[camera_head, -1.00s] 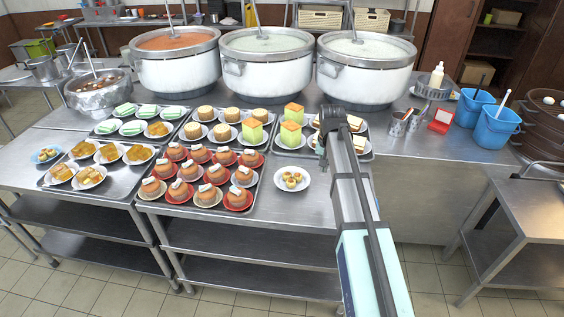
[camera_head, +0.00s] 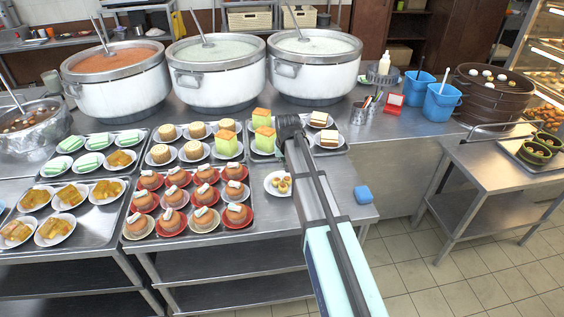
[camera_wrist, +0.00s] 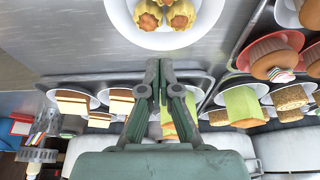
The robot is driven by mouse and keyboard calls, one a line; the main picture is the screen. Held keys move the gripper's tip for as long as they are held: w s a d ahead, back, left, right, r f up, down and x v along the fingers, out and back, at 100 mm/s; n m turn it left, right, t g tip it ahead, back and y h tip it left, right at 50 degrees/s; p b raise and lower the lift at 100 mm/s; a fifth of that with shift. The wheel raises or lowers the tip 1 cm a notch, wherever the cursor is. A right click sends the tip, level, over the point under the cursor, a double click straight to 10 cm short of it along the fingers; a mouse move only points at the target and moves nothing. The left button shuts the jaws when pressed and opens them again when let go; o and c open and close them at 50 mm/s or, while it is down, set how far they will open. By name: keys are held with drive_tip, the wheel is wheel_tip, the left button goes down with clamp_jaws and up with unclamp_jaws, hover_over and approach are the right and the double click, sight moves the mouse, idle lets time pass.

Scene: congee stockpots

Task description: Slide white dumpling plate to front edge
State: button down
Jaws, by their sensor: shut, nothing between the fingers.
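The white dumpling plate (camera_head: 271,190) holds several yellow dumplings and lies on the steel counter, right of the tray of brown cakes. My arm covers its right part in the head view. It also shows at the top of the wrist view (camera_wrist: 165,41), cut off by the edge. My gripper (camera_head: 290,128) is beyond the plate, on the side toward the stockpots, over the cake tray area. In the wrist view my gripper (camera_wrist: 160,66) has its fingertips together with nothing between them, and the tips appear apart from the plate rim.
A tray of cakes on red and cream plates (camera_head: 137,232) stands left of the plate. Sandwiches (camera_head: 330,138) and green-orange cakes (camera_head: 264,140) are close around my gripper. A blue block (camera_head: 363,194) lies near the counter's right corner. Three large stockpots (camera_head: 222,88) stand behind.

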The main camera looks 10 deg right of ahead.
sight(287, 195)
drive_tip(key=shift+p+x, duration=1)
drive_tip(key=shift+x, duration=2.85)
drive_tip(key=s, duration=0.4)
drive_tip(key=s+b, duration=0.1)
drive_tip(key=s, duration=0.2)
drive_tip(key=s+b, duration=0.1)
drive_tip(key=s, duration=0.3)
drive_tip(key=shift+s+a, duration=0.25)
drive_tip(key=shift+s, duration=0.05)
drive_tip(key=shift+w, duration=0.1)
drive_tip(key=shift+r, duration=0.1)
